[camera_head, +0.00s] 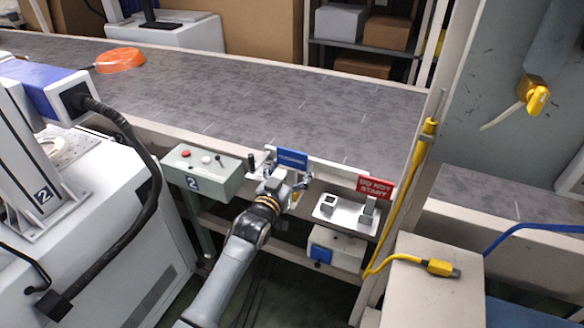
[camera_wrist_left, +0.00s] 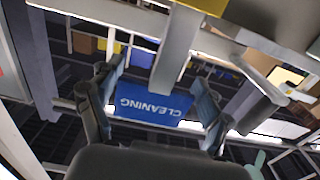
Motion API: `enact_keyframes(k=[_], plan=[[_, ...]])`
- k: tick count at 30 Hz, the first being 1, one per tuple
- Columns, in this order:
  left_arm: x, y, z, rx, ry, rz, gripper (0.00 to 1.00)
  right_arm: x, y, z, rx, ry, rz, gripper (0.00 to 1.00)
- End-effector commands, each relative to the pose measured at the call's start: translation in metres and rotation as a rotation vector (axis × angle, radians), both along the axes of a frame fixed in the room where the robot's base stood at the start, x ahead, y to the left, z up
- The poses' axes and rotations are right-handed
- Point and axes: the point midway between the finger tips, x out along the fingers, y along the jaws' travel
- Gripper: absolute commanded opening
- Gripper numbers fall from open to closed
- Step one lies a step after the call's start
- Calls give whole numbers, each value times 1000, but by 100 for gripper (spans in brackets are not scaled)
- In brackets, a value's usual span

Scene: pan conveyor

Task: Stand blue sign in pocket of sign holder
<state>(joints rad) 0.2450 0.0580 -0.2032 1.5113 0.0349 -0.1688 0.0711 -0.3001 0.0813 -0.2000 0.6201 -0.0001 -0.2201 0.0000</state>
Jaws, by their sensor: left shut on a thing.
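The blue sign (camera_head: 292,158), lettered CLEANING, is held upright by my left gripper (camera_head: 288,182), in front of the conveyor's near edge. In the left wrist view the sign (camera_wrist_left: 152,104) shows upside down between the two fingers of my left gripper (camera_wrist_left: 158,80); the exact contact is not clear. The sign holder (camera_head: 346,218) is a pale plate right of the gripper, with two raised pockets. Its left pocket (camera_head: 329,203) looks empty. A red DO NOT START sign (camera_head: 375,187) stands at the right pocket. My right gripper is out of view.
A grey control box (camera_head: 202,172) with buttons stands left of the gripper. The conveyor (camera_head: 270,95) runs behind, with an orange pan (camera_head: 120,60) far left. A yellow-handled post (camera_head: 405,190) rises right of the holder. A pale box (camera_head: 335,248) sits below it.

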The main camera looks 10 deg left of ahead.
Motion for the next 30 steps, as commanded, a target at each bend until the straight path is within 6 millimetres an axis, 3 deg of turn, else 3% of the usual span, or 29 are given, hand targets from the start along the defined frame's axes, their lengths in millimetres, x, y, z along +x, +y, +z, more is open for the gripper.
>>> enact_keyframes(k=[20, 21, 23, 24, 30], plan=[[0, 0, -18, 0, -1, 0, 45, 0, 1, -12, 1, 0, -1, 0], [0, 0, -17, 0, -2, 0, 83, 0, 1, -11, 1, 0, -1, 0], [0, 0, -16, 0, -1, 0, 95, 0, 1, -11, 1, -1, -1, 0], [0, 0, -16, 0, -1, 0, 100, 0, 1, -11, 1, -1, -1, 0], [0, 0, -17, 0, -1, 0, 100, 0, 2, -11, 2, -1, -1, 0]])
